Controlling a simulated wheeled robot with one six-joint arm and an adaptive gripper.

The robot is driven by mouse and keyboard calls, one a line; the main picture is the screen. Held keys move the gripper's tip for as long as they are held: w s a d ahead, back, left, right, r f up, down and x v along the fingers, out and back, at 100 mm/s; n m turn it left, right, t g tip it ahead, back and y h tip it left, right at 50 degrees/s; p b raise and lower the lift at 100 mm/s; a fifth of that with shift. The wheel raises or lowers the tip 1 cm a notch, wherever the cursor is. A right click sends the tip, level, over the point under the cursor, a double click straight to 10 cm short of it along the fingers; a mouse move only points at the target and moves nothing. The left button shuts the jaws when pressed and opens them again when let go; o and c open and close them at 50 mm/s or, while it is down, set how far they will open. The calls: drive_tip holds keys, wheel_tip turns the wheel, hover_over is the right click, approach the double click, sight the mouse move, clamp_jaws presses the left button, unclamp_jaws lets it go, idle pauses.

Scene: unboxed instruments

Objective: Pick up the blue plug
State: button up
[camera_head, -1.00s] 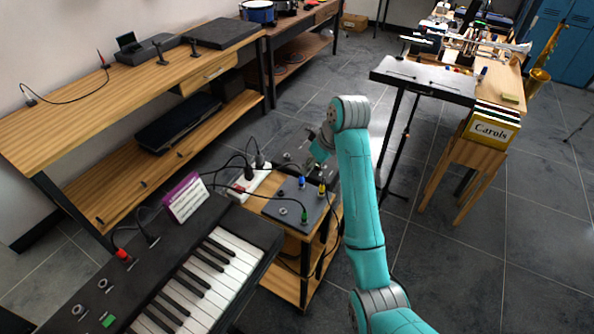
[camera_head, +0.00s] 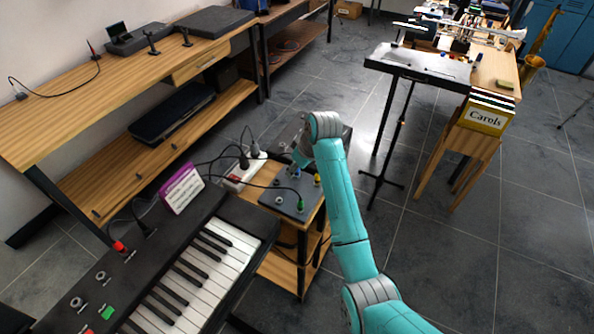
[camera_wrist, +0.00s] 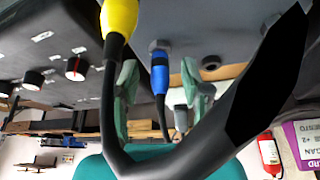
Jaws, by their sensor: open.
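The blue plug (camera_wrist: 160,72) stands in a socket of a grey panel in the wrist view, with a black cable hanging from its tail. My gripper (camera_wrist: 160,88) is open, with one teal finger on each side of the plug and gaps visible on both sides. In the head view my gripper (camera_head: 297,166) is over the grey box (camera_head: 270,198) on the small wooden stand, where it largely hides the blue plug. A yellow plug (camera_wrist: 119,16) with a thick black cable is close beside my gripper; it also shows in the head view (camera_head: 317,179).
The yellow plug's cable crosses the wrist view's foreground. A green-marked plug (camera_head: 300,204) sits in the box's front. A white power strip (camera_head: 243,174) and a keyboard (camera_head: 208,270) are to the left. A music stand (camera_head: 418,66) is behind; open floor lies to the right.

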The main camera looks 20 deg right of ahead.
clamp_jaws()
idle(0.3)
